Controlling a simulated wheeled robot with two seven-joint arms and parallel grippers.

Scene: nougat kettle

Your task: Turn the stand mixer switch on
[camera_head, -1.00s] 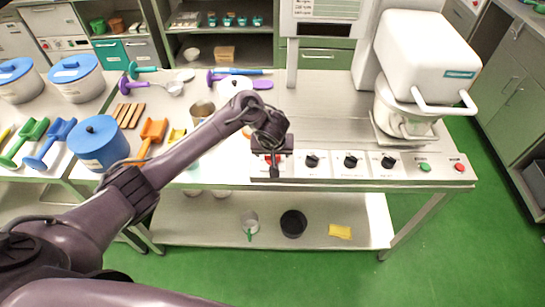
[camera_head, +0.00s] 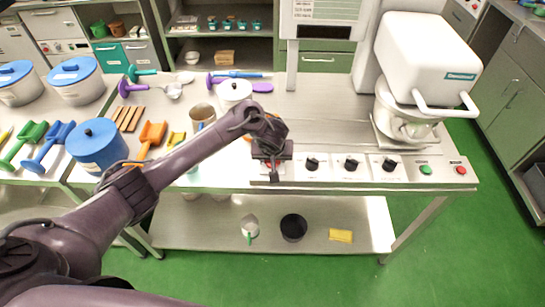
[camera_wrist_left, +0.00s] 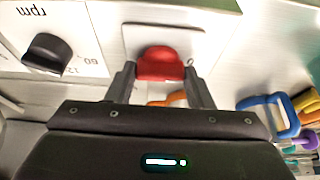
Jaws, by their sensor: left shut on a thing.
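The stand mixer (camera_head: 427,50) is a white machine with a bowl, standing at the right end of the steel bench. The front panel (camera_head: 330,168) carries a red switch, which sits at the panel's left end and shows in the left wrist view (camera_wrist_left: 160,62) on a pale plate. My left gripper (camera_head: 272,172) is at the panel's left end, shut on the red switch. In the left wrist view its fingers (camera_wrist_left: 157,80) stand on either side of the switch. In the head view the gripper largely hides the switch. My right gripper is not in view.
Right of the gripper are black knobs (camera_head: 351,163), a green button (camera_head: 425,170) and a red button (camera_head: 460,170). The lower shelf holds a yellow cloth (camera_head: 340,236).

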